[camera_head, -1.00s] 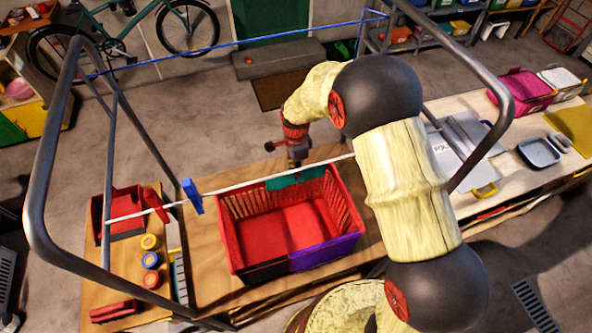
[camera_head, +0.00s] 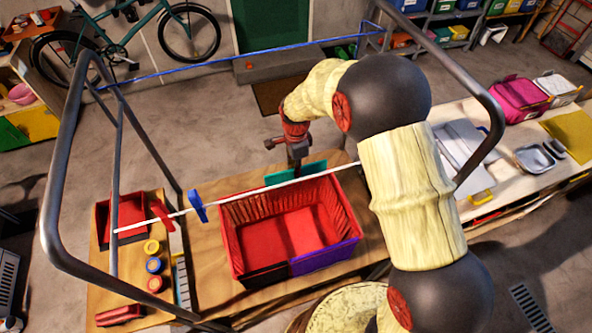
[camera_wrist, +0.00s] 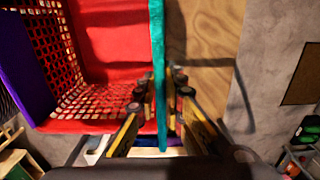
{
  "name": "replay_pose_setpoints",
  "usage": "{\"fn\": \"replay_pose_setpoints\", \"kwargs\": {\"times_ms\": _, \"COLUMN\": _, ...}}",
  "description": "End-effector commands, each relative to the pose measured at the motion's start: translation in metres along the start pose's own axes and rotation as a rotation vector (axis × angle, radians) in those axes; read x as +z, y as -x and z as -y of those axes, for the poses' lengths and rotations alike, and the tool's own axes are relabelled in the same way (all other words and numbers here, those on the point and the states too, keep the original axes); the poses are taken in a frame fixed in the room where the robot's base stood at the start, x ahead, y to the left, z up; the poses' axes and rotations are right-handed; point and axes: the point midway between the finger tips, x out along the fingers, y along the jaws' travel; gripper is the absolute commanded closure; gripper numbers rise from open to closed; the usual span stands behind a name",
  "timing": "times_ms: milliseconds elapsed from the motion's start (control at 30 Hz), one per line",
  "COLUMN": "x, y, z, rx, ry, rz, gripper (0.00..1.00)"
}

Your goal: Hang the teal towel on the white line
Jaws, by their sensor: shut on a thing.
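The teal towel (camera_head: 284,176) hangs from my gripper (camera_head: 298,160) near the far rim of the red basket. My gripper is shut on it. In the wrist view the towel (camera_wrist: 158,60) is a thin teal strip seen edge-on between the fingers (camera_wrist: 158,112). The white line (camera_head: 245,191) runs across the frame over the basket. In the head view it crosses in front of the towel's lower part. Whether towel and line touch, I cannot tell. A blue clip (camera_head: 197,201) and a red clip (camera_head: 162,216) sit on the line, left of the towel.
The red and purple basket (camera_head: 234,240) stands on the wooden bench below. A grey metal frame (camera_head: 49,190) carries the white line and, farther back, a blue line (camera_head: 230,63). Jars and red bins stand at the left. Trays (camera_head: 535,158) lie on the right bench.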

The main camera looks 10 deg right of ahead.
Motion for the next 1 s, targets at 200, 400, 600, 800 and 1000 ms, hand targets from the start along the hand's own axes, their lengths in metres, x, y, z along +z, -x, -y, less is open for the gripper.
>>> {"fn": "replay_pose_setpoints", "kwargs": {"times_ms": 200, "x": 0.000, "y": 0.016, "z": 0.000, "rx": 0.000, "ry": 0.000, "rz": 0.000, "gripper": 1.00}}
{"fn": "replay_pose_setpoints", "kwargs": {"times_ms": 400, "x": 0.000, "y": 0.028, "z": 0.000, "rx": 0.000, "ry": 0.000, "rz": 0.000, "gripper": 1.00}}
{"fn": "replay_pose_setpoints", "kwargs": {"times_ms": 600, "x": 0.000, "y": 0.037, "z": -0.001, "rx": 0.000, "ry": 0.000, "rz": 0.000, "gripper": 1.00}}
{"fn": "replay_pose_setpoints", "kwargs": {"times_ms": 800, "x": 0.000, "y": 0.037, "z": -0.001, "rx": 0.001, "ry": 0.000, "rz": 0.000, "gripper": 1.00}}
{"fn": "replay_pose_setpoints", "kwargs": {"times_ms": 1000, "x": -0.013, "y": 0.036, "z": 0.001, "rx": 0.000, "ry": -0.022, "rz": 0.000, "gripper": 1.00}}
